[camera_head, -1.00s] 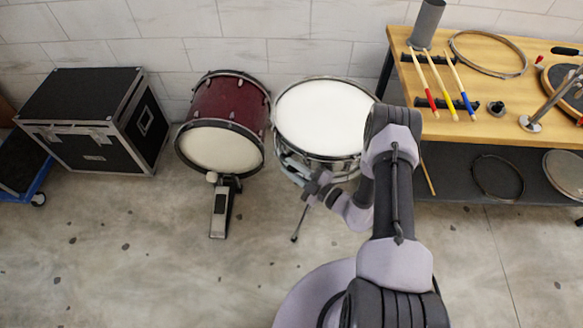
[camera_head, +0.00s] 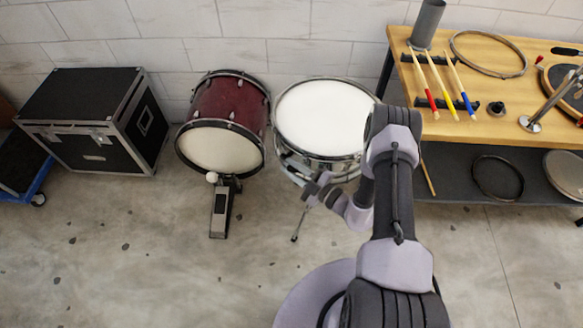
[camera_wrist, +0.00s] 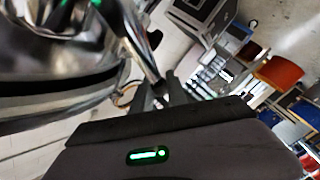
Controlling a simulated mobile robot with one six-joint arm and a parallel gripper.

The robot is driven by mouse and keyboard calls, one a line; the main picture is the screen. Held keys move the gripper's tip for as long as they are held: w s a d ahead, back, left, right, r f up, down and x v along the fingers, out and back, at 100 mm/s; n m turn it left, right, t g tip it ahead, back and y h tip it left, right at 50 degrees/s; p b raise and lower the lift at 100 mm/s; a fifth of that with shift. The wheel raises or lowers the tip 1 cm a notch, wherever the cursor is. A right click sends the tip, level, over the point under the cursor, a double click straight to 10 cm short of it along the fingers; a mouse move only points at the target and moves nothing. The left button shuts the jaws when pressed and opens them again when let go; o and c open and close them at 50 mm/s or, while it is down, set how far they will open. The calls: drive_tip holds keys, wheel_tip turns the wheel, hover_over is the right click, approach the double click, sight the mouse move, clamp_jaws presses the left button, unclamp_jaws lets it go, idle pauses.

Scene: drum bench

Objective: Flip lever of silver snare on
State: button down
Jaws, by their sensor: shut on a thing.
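The silver snare (camera_head: 325,117) stands upright on its stand, with a white head and a chrome shell. My gripper (camera_head: 314,188) is low at the snare's front side, close against the shell. In the wrist view, the snare's shiny shell (camera_wrist: 45,75) fills the left side, blurred and very close. A slim metal piece (camera_wrist: 142,48) runs from the snare side down to my gripper (camera_wrist: 163,88). The lever's exact shape and position are hidden by the fingers and blur.
A red bass drum (camera_head: 230,105) with a pedal (camera_head: 221,208) stands left of the snare. A black case (camera_head: 95,120) is farther left. A wooden workbench (camera_head: 480,75) with sticks and hoops stands right. The floor in front is clear.

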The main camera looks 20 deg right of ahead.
idle(0.5)
drive_tip(key=shift+d+r+b, duration=0.2)
drive_tip(key=shift+d+b, duration=0.1)
drive_tip(key=shift+b, duration=0.15)
drive_tip(key=shift+s+d+r+m+t+y+b, duration=0.15)
drive_tip(key=shift+d+r+m+t+y+b, duration=0.1)
drive_tip(key=shift+d+r+m+t, duration=0.25)
drive_tip(key=shift+s+d+r+m+t+y+b, duration=0.15)
drive_tip(key=shift+d+r+m+t+y+b, duration=0.1)
drive_tip(key=shift+r+m+t, duration=0.35)
drive_tip(key=c, duration=1.3)
unclamp_jaws()
drive_tip(key=shift+r, duration=0.1)
drive_tip(key=p+v, duration=0.3)
drive_tip(key=v, duration=1.4)
drive_tip(key=shift+s+d, duration=0.2)
